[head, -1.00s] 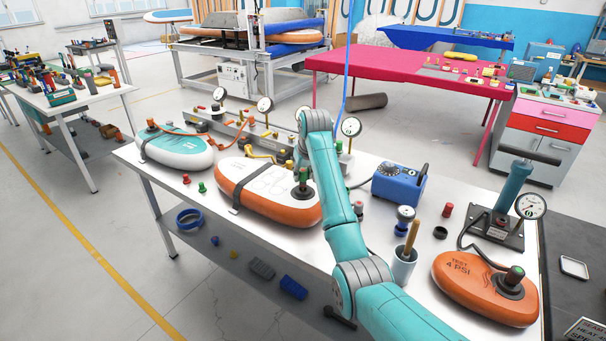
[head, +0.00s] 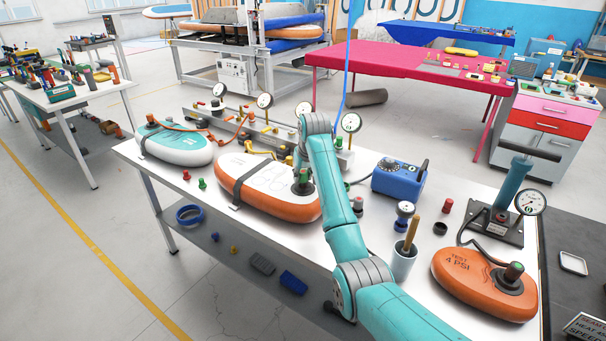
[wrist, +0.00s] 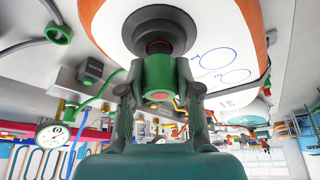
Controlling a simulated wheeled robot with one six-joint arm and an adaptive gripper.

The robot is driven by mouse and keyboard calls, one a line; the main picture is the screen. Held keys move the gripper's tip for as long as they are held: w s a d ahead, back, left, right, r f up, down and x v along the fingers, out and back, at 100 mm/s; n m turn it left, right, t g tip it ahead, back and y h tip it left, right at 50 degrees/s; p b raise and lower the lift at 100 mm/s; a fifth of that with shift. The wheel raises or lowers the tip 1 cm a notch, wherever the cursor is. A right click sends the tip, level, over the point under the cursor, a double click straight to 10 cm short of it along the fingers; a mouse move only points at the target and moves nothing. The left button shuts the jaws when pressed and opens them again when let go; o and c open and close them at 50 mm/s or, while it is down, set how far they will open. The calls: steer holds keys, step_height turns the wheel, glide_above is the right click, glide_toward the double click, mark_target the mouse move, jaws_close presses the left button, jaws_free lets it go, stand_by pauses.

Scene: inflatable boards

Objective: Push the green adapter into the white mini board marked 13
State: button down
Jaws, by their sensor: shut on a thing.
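My gripper (wrist: 159,92) is shut on the green adapter (wrist: 158,77), with one finger on each side of it. The adapter's far end meets the black valve (wrist: 158,35) in the wrist view; how deep it sits I cannot tell. The valve is on a white-topped board with orange sides (wrist: 222,45), which also lies in the middle of the bench in the head view (head: 264,204), with a dark strap around it. No 13 is legible on it. In the head view my arm hides most of the gripper. A white and turquoise board (head: 175,146) lies further left.
A red plug (head: 187,175) and a green plug (head: 202,184) stand near the bench's left edge. A manifold with gauges (head: 225,128) stands behind the boards. A blue box (head: 398,180), a cup (head: 403,262) and an orange test board (head: 480,285) are to the right.

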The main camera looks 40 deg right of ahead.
steer(key=shift+f, duration=0.25)
steer(key=c, duration=0.7)
jaws_free()
steer(key=v, duration=1.2)
steer(key=shift+s+a, duration=0.1)
